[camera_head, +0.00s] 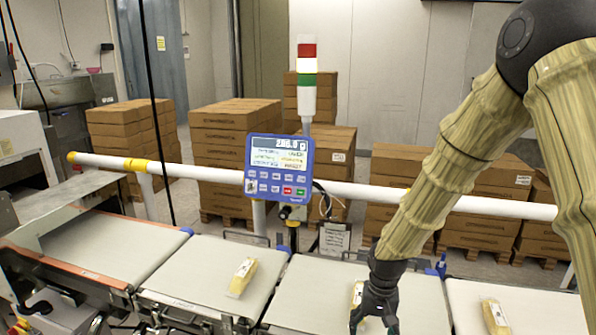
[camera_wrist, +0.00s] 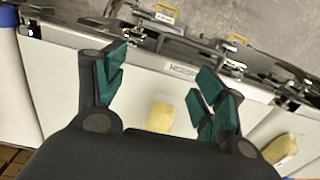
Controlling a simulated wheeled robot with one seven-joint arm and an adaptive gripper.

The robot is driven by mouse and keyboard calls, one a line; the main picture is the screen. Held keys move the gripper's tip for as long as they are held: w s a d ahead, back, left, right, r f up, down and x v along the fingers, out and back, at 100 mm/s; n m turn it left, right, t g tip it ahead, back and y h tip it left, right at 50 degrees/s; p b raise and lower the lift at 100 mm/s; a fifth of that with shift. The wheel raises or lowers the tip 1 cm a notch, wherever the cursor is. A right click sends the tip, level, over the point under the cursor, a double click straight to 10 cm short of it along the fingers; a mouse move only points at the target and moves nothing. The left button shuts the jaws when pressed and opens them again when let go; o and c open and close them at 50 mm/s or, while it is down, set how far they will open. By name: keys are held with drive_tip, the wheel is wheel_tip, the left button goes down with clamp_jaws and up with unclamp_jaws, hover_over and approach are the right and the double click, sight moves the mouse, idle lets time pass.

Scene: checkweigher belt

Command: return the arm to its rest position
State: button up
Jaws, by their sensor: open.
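My arm reaches down from the upper right in the head view. My gripper (camera_head: 375,318) hangs above the third belt section (camera_head: 425,305). In the wrist view my gripper (camera_wrist: 158,95) has its two green-padded fingers spread apart with nothing between them. A yellow pack (camera_head: 357,293) lies on the belt just behind the gripper, partly hidden by it. In the wrist view this pack (camera_wrist: 161,116) lies below the fingers, apart from them.
Another yellow pack (camera_head: 242,277) lies on the belt to the left, and one (camera_head: 495,316) to the right. A blue weighing display (camera_head: 279,169) reading about 286.0 g and a signal tower (camera_head: 307,80) stand behind the belt. A white rail (camera_head: 345,190) runs behind, before stacked cartons (camera_head: 233,140).

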drive_tip(key=s+f, duration=1)
drive_tip(key=f, duration=0.3)
drive_tip(key=s+d+f, duration=0.1)
drive_tip(key=s+f, duration=0.3)
drive_tip(key=s, duration=0.4)
drive_tip(key=s+d+f+n, duration=0.1)
drive_tip(key=s+f, duration=0.4)
drive_tip(key=s, duration=0.3)
drive_tip(key=s+d+f+n, duration=0.1)
drive_tip(key=s+d+f, duration=0.1)
drive_tip(key=s+f, duration=0.3)
drive_tip(key=s, duration=0.3)
drive_tip(key=shift+s+f+b, duration=0.15)
drive_tip(key=shift+s+b, duration=0.15)
drive_tip(key=shift+s, duration=0.05)
